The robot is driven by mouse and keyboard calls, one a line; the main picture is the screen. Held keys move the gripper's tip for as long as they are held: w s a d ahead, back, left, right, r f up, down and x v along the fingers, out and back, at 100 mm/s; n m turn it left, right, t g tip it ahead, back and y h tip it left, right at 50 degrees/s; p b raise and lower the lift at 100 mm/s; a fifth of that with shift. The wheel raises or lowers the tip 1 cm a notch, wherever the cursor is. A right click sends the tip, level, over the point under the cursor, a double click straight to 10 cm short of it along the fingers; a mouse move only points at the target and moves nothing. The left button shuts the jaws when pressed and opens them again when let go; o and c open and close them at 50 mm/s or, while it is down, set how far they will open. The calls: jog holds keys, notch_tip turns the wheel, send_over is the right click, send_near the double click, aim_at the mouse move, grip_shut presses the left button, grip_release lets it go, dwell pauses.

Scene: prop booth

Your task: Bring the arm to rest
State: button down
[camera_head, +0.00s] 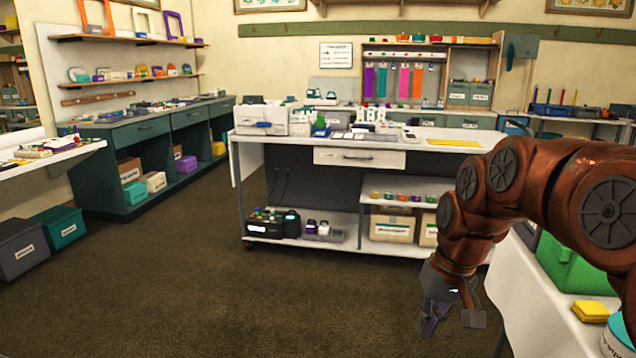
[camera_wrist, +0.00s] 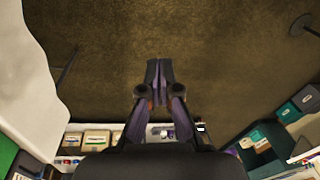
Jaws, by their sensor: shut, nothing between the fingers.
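My gripper (camera_head: 432,318) hangs from my reddish-brown arm at the right of the head view, pointing down over the brown carpet (camera_head: 300,310). It is in front of the white worktable and left of a white table edge. In the wrist view my gripper (camera_wrist: 159,78) shows its two fingers together, shut and empty, with only carpet beyond the tips.
The white table (camera_head: 535,300) at right holds a green case (camera_head: 572,266) and yellow pads (camera_head: 592,311), close to my arm. The worktable (camera_head: 360,157) stands ahead, with shelves below. Bins (camera_head: 22,248) stand at left. The carpet at centre left is clear.

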jog(key=s+f+g+h, duration=0.1)
jog(key=s+f, duration=0.3)
jog(key=s, duration=0.4)
jog(key=s+f+g+b, duration=0.1)
jog(key=s+f, duration=0.3)
jog(key=s, duration=0.4)
jog(key=s+f+g+h, duration=0.1)
jog(key=s+f, duration=0.3)
jog(key=s, duration=0.4)
notch_tip(320, 180, up, 25)
jog(key=s+p, duration=0.1)
jog(key=p, duration=2.2)
jog(key=shift+s+a+r+m, duration=0.15)
jog(key=shift+a+m, duration=0.15)
jog(key=shift+a, duration=0.05)
jog(key=shift+d, duration=0.1)
